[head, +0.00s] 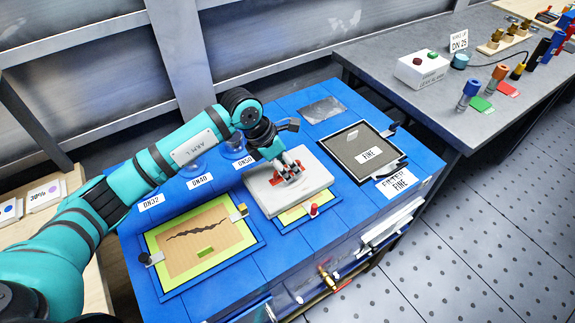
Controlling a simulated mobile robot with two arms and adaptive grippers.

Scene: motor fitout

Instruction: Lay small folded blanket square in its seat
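A pale grey-white square pad with a red patch on top, which I take for the small folded blanket square (314,185), is at the middle of the blue bench top. My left gripper (290,174) points down onto it, its fingers at the red patch and seemingly closed on it. The fingertips are partly hidden. The pad covers the far part of a green-edged tan seat (290,217), whose near strip still shows. I cannot tell whether the pad touches the seat or hangs just above it. My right gripper is out of view.
A red knob (314,211) stands at the seat's near edge. Left is a larger green-edged panel (180,262) with a dark crack; right is a dark framed filter (350,142) marked FINE. A grey table (420,110) with a button box (422,69) and fittings stands at the right.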

